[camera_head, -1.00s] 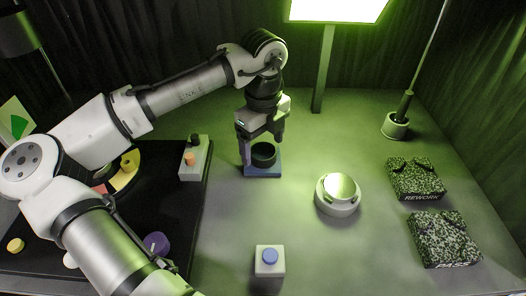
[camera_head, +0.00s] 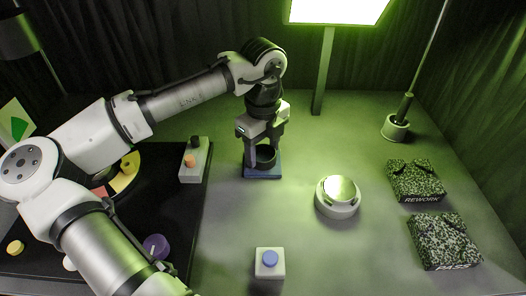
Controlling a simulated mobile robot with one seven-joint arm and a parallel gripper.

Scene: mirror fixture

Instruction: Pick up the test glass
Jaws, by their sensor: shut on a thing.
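A round dark ring-shaped piece (camera_head: 265,155), apparently the test glass, stands on a small blue square base (camera_head: 262,172) in the middle of the table. My gripper (camera_head: 263,158) points down over it. Its fingers reach down to either side of the piece and are shut on it. The fingers hide part of the piece, and it looks still at the level of the blue base.
A white round fixture with a shiny dome (camera_head: 338,195) stands to the right. A white box with a blue button (camera_head: 270,262) is at the front. Two speckled boxes, one marked REWORK (camera_head: 416,181), lie far right. A lamp post (camera_head: 323,75) is behind.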

